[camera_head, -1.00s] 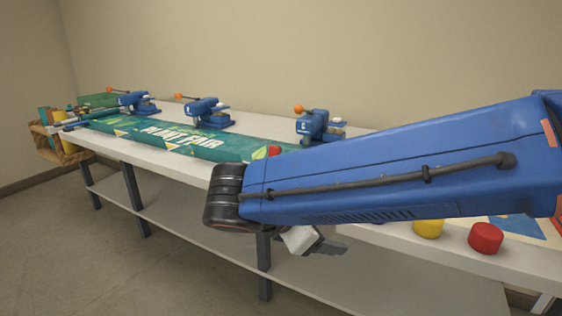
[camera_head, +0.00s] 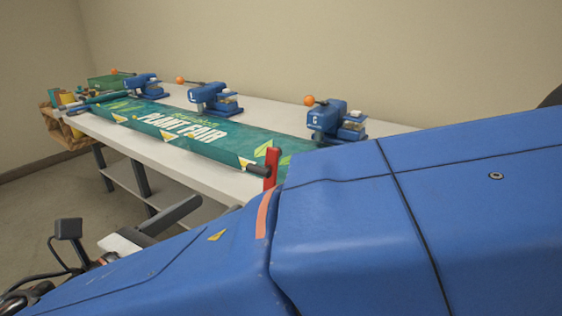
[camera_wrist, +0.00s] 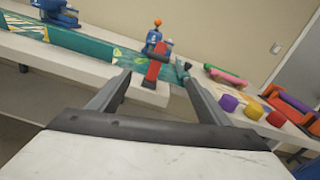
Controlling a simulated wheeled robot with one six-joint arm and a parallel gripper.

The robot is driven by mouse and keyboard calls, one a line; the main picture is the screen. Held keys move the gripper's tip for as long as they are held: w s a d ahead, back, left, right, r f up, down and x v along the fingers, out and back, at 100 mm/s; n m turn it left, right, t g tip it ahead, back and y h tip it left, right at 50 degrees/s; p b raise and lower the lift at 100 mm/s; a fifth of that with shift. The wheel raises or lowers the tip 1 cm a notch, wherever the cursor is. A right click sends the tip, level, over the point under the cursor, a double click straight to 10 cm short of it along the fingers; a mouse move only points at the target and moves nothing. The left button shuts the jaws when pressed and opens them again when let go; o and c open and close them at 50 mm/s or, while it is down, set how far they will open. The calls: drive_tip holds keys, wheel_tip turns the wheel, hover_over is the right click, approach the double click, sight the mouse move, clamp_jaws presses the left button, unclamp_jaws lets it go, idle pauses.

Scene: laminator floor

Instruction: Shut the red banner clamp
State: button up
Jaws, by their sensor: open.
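The red banner clamp (camera_head: 271,166) shows as a red upright bar at the near end of the green PLANT FAIR banner (camera_head: 185,135). A short dark handle or rod sticks out to its left. My blue arm hides what lies below and right of it. In the wrist view the red clamp (camera_wrist: 153,71) stands up, slightly tilted, beyond my fingertips and between them in the picture. My gripper (camera_wrist: 156,82) is open and empty, its two grey fingers apart. In the head view my gripper (camera_head: 185,212) is at the lower left, in front of the table edge.
Blue presses with orange knobs (camera_head: 327,120) line the table's back. A wooden crate (camera_head: 66,132) is at the far left end. The table edge (camera_head: 200,178) runs before the banner.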

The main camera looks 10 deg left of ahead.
sight(256, 173)
drive_tip(key=x, duration=1.7)
drive_tip(key=shift+a+r, duration=0.2)
drive_tip(key=c, duration=1.4)
drive_tip(key=shift+c, duration=0.2)
